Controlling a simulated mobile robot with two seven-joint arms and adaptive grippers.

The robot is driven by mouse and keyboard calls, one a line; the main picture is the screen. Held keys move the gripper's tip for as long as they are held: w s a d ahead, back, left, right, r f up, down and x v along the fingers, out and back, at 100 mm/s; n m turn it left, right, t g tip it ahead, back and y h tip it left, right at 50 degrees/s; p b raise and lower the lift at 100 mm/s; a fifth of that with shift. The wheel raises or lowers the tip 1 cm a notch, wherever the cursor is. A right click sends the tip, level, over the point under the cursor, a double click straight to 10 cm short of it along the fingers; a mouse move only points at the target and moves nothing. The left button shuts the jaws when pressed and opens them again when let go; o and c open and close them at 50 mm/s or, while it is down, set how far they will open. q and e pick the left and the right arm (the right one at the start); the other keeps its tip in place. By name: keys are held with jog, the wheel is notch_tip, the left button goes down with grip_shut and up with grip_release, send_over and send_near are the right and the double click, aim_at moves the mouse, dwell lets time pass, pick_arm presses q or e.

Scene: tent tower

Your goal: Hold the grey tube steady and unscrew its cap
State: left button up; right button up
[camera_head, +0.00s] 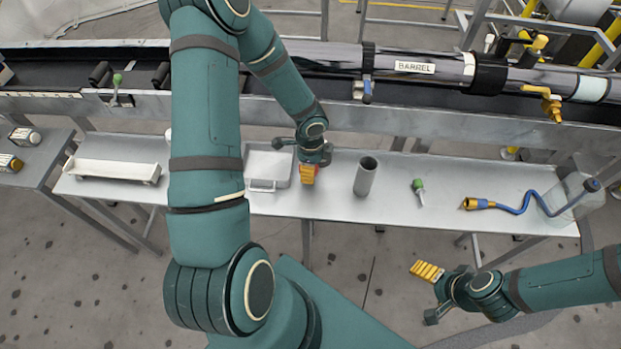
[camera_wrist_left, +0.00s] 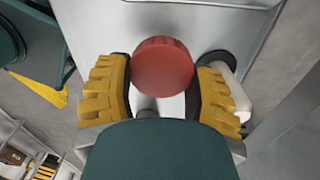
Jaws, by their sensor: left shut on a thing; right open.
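The grey tube (camera_head: 366,176) stands upright on the metal bench, with its top open and dark inside. My left gripper (camera_head: 308,175) is over the bench to the left of the tube and apart from it. In the left wrist view the left gripper (camera_wrist_left: 163,92) is shut on the round red cap (camera_wrist_left: 163,62), held between its yellow finger pads. My right gripper (camera_head: 427,271) is open and empty, in front of the bench's near edge, to the right of and well away from the tube. Nothing holds the tube.
A shallow metal tray (camera_head: 262,187) lies just left of the left gripper. A green-handled part (camera_head: 418,190) and a blue hose with a yellow end (camera_head: 510,208) lie right of the tube. A white tray (camera_head: 115,170) is at the left. The barrel (camera_head: 420,66) runs behind the bench.

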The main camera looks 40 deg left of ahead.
pick_arm(q)
notch_tip(320, 180, down, 5)
jog(key=shift+r+b, duration=0.1)
jog(key=shift+b, duration=0.65)
jog(key=shift+r, duration=0.1)
jog(key=shift+f, duration=0.25)
jog(key=o, duration=1)
jog(key=shift+r, duration=0.15)
